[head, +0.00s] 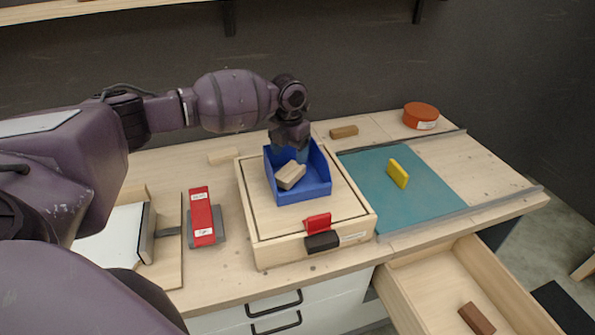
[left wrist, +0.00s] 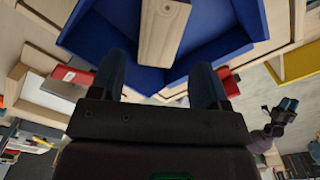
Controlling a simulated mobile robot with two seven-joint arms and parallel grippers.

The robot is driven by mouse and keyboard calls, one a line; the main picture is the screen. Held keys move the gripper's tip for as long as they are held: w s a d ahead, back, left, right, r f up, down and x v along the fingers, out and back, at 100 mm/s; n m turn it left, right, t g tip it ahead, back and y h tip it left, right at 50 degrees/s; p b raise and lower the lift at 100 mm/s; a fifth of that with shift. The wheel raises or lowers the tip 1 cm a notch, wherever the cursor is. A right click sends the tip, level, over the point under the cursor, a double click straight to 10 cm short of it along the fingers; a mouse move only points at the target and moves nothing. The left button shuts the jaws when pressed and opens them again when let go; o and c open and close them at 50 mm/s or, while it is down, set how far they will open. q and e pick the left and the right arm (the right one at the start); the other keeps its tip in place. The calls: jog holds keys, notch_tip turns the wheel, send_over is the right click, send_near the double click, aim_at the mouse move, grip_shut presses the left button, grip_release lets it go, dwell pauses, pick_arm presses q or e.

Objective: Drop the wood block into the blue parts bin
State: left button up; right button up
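The blue parts bin (head: 318,185) sits on a light wooden box in the middle of the bench; its walls also show in the left wrist view (left wrist: 105,35). The wood block (head: 291,175) appears inside the bin, slightly tilted; whether it rests on the floor is unclear. My left gripper (head: 289,158) is over the bin, pointing down. In the left wrist view its fingers (left wrist: 160,78) are spread, with gaps on both sides of the block (left wrist: 163,30), which lies beyond the tips. My right gripper (left wrist: 287,105) shows small at the right of that view, away from the bin.
A red stapler-like item (head: 201,216) lies left of the wooden box (head: 262,226). Red and black clips (head: 320,232) are at its front. A teal mat (head: 425,205) with a yellow block (head: 398,173) is right. An open drawer (head: 440,285) holds a brown block (head: 477,318).

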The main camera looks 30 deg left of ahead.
pick_arm(q)
jog(key=shift+o, duration=0.8)
jog(key=shift+r, duration=0.15)
notch_tip(320, 180, up, 10)
jog(key=shift+r, duration=0.25)
pick_arm(e)
jog(key=shift+s+f, duration=0.4)
